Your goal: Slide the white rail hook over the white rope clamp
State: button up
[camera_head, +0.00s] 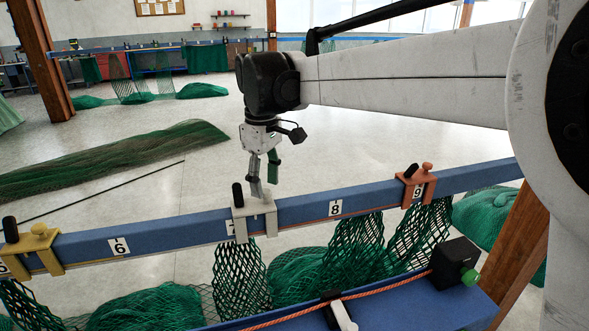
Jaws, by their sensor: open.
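The white rail hook (256,219) straddles the blue rail at the number 7 label, which it partly covers. It has a black upright handle on its left and dark green netting below it. My gripper (265,181) is open just above the hook, its fingers pointing down at the hook's top. Whether the fingers touch the hook cannot be told. A rope clamp with a white lever (342,316) and black body sits at the bottom edge on the blue bench, by an orange rope, to the right of the hook. Its lower part is cut off.
The blue rail (300,212) also carries a yellow hook (33,248) near 6 and an orange hook (416,187) at 9. The rail between 7 and 9 is free of hooks. Green nets hang below.

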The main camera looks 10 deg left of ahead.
jog(key=shift+f, duration=0.9)
grip_shut()
